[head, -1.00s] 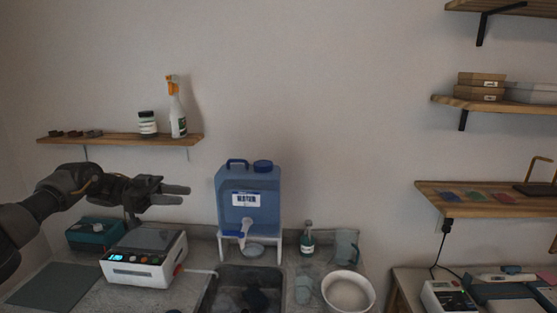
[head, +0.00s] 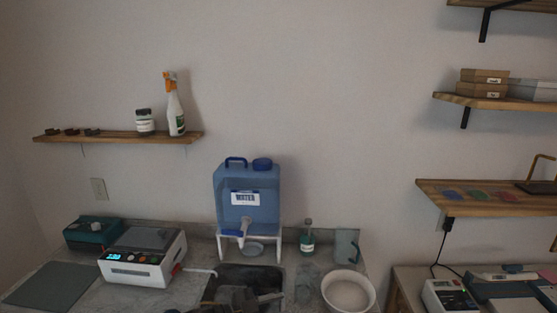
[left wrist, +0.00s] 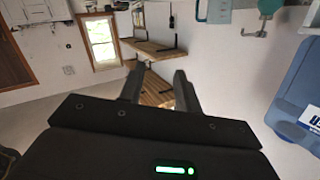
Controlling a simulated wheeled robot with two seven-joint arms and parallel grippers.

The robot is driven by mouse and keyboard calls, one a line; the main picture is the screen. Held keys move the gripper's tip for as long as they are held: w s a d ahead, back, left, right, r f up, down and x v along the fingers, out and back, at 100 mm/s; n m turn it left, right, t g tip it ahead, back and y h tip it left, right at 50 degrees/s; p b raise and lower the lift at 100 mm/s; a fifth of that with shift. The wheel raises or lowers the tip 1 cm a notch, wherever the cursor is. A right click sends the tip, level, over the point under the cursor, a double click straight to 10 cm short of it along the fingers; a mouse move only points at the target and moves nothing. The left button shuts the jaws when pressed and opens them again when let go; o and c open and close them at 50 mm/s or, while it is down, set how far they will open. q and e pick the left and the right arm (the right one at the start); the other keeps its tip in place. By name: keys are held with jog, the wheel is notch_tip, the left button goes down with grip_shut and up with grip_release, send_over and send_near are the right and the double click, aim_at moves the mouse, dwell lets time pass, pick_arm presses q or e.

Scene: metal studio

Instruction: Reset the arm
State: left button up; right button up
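My left gripper (head: 262,297) shows as a dark shape at the bottom edge of the head view, in front of the sink, with most of its arm out of frame. In the left wrist view its two dark fingers (left wrist: 158,80) stand apart with nothing between them. My right arm and gripper are not in the head view.
The sink (head: 245,274) lies below a blue water jug (head: 248,190) on a white stand; the jug also shows in the left wrist view (left wrist: 303,90). A white bowl (head: 348,307) and a green bottle (head: 307,243) stand to the right. A white device (head: 140,272) is left.

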pick_arm(q)
jog(key=s+a+f+n+t+y, duration=0.3)
jog(key=s+a+f+n+y, duration=0.75)
jog(key=s+a, duration=0.3)
jog(key=s+a+f+n+g+y, duration=0.1)
jog(key=s+a+n+g+y, duration=0.3)
jog(key=s, duration=0.6)
jog(key=s+a+f+g, duration=0.2)
jog(key=s+a, duration=0.5)
jog(key=s, duration=0.3)
notch_tip(320, 180, down, 40)
jog(key=s+g+b, duration=0.1)
jog(key=b, duration=1.2)
jog(key=s+a+f+b, duration=0.2)
jog(key=s+f+b, duration=0.2)
jog(key=s+f, duration=0.3)
jog(key=s+a+f+g+b, duration=0.1)
jog(key=s+f+b, duration=0.3)
jog(key=f, duration=1.2)
jog(key=s+a, duration=0.1)
jog(key=s, duration=0.3)
jog(key=shift+s+m+y+b, duration=0.3)
jog(key=shift+m+y, duration=0.05)
